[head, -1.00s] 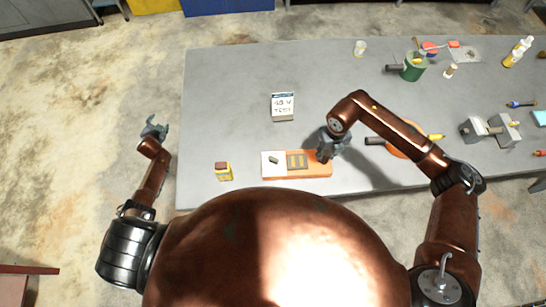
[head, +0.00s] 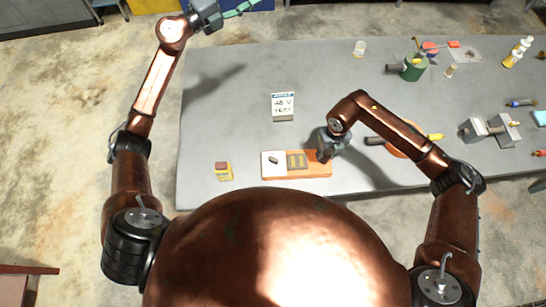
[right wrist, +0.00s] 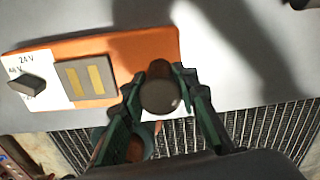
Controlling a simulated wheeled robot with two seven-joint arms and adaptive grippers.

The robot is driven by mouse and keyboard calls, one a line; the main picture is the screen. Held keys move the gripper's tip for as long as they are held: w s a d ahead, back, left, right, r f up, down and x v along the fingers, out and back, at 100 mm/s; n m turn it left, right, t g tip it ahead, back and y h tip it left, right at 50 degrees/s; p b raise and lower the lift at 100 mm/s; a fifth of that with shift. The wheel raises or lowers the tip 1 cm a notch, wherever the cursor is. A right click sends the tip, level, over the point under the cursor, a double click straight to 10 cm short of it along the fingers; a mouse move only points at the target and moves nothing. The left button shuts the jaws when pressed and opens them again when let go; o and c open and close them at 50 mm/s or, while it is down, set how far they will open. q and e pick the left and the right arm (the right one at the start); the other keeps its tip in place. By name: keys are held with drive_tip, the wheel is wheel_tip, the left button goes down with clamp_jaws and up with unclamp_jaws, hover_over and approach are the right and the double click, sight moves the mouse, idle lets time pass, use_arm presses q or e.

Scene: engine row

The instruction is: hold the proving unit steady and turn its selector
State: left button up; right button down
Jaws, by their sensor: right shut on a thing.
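The proving unit is an orange block (head: 318,170) lying near the table's front edge, also in the right wrist view (right wrist: 150,52). Its left end has a white plate marked 24 V and 48 V, with a dark selector (head: 273,160). In the right wrist view the selector (right wrist: 27,84) is a dark bar-shaped knob. A grey pad with two brass strips (right wrist: 85,80) sits beside the plate. My right gripper (right wrist: 160,92) is shut on a dark round post (right wrist: 160,97) at the unit's right end. My left gripper (head: 238,10) is raised at the top, far from the unit; its finger gap is unclear.
A card reading 48 V TEST (head: 283,106) stands behind the unit. A small yellow and red box (head: 223,171) is to its left. A green pot (head: 412,68), a vise-like grey tool (head: 490,130) and bottles (head: 518,52) are on the right. The table's left part is clear.

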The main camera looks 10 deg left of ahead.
use_arm(q)
drive_tip(key=s+d+f+m+g, duration=0.2)
drive_tip(key=s+d+m+g, duration=0.15)
drive_tip(key=d, duration=0.35)
drive_tip(key=s+d+f+m+g, duration=0.2)
drive_tip(key=s+d+g, duration=0.15)
drive_tip(key=d, duration=0.25)
drive_tip(key=s+d+f+m+g+y, duration=0.2)
drive_tip(key=s+d+f+m+g, duration=0.1)
drive_tip(key=s+d+f, duration=0.5)
drive_tip(key=m+g+y, duration=0.3)
drive_tip(key=g+y, duration=0.1)
drive_tip(key=y, duration=0.7)
hover_over(273, 159)
wheel_tip(273, 159, down, 20)
drive_tip(key=r, duration=0.1)
wheel_tip(273, 159, down, 11)
drive_tip(key=shift+f, duration=0.1)
drive_tip(key=shift+w+f, duration=0.1)
drive_tip(key=shift+f, duration=0.5)
drive_tip(key=shift+c, duration=0.3)
drive_tip(key=c, duration=1.1)
